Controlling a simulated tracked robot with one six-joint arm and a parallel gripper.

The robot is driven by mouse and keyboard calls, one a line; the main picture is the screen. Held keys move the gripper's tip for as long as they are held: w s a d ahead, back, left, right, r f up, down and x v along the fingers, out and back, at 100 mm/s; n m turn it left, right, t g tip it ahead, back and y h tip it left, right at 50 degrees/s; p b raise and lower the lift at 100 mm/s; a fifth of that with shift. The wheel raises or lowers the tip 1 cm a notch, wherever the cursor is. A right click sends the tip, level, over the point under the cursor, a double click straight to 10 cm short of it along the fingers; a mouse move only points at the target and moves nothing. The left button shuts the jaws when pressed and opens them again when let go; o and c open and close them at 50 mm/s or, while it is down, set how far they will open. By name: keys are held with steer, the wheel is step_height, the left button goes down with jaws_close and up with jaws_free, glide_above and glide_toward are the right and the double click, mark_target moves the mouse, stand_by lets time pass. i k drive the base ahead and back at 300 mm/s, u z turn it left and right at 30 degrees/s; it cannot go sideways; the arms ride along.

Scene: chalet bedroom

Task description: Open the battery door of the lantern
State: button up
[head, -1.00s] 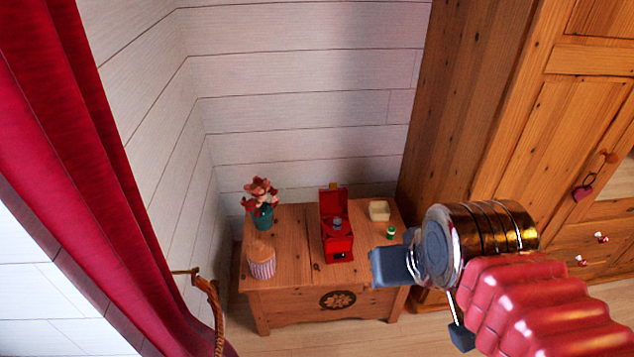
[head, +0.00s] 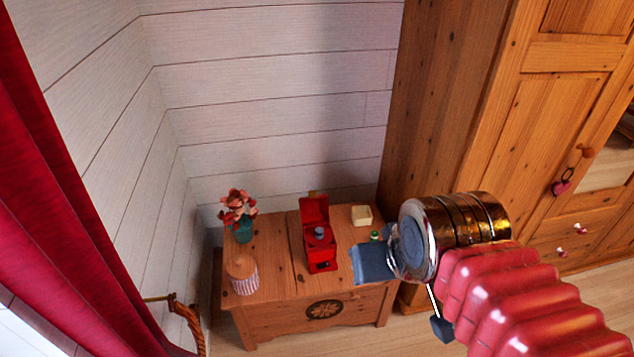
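A red boxy thing (head: 320,260) stands on the wooden chest (head: 270,287); it may be the lantern. A red panel (head: 314,210) stands up at its back, and a small grey knob-like part (head: 319,232) shows in its middle. I cannot make out a battery door. My gripper (head: 400,290) is to the right of the red thing in the picture, in front of the chest's right end, and looks apart from it. I see a blue-grey block on it and a darker block at the end of a thin rod. I see nothing held, but its opening is unclear.
A flower pot (head: 243,231) and a striped jar (head: 242,278) stand on the chest's left. A cream open box (head: 361,216) and a small green thing (head: 375,236) are at its right. A wardrobe (head: 490,130) stands right, a red curtain (head: 60,200) hangs left.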

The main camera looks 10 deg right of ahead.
mark_target(314, 208)
steer(key=i, duration=0.85)
steer(key=u, duration=0.05)
